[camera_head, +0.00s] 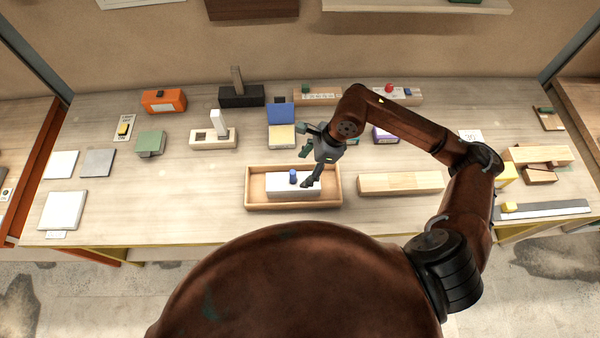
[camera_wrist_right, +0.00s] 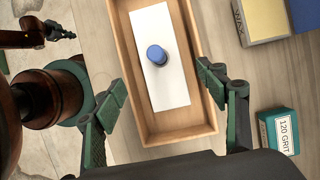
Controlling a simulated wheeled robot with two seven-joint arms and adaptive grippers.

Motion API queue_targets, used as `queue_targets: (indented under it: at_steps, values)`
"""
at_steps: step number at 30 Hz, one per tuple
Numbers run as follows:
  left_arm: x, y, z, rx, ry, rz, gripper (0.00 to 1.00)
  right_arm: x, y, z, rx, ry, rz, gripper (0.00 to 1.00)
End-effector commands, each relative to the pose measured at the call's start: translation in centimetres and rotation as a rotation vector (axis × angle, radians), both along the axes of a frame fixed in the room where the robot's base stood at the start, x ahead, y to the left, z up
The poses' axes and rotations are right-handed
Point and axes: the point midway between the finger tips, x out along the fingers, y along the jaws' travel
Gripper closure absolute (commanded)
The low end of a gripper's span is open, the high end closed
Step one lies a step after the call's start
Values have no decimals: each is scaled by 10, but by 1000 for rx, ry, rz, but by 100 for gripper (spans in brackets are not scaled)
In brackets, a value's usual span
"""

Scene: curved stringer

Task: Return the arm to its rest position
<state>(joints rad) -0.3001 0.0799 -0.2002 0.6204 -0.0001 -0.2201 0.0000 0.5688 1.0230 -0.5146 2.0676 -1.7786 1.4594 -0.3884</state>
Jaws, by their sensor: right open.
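My right arm (camera_head: 415,120) comes in from the right and reaches over the middle of the bench. My right gripper (camera_head: 311,167) is open and empty above a wooden tray (camera_head: 251,199). In the wrist view its two fingers (camera_wrist_right: 163,102) are spread wide on either side of the tray. A white block (camera_head: 279,187) lies in the tray with a blue cylinder (camera_head: 293,176) standing on it. The cylinder also shows in the wrist view (camera_wrist_right: 156,54), apart from both fingers. My left gripper does not show.
A pale wooden beam (camera_head: 400,182) lies right of the tray. A green 120 GRIT box (camera_wrist_right: 279,132) and a yellow-topped WAX box (camera_wrist_right: 264,20) are near the gripper. Blocks with pegs stand behind the tray. The bench strip left of the tray is clear.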

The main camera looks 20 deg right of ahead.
Motion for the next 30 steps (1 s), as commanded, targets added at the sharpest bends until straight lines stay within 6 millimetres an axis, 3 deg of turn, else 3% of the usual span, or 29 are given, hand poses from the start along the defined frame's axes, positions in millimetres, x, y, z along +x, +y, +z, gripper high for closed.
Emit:
queue_targets:
  at_steps: [22,30]
  values:
    - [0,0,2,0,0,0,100,-1,-3,10,0,-1,0,34]
    - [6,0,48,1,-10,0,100,-1,-3,60,0,-11,-1,34]
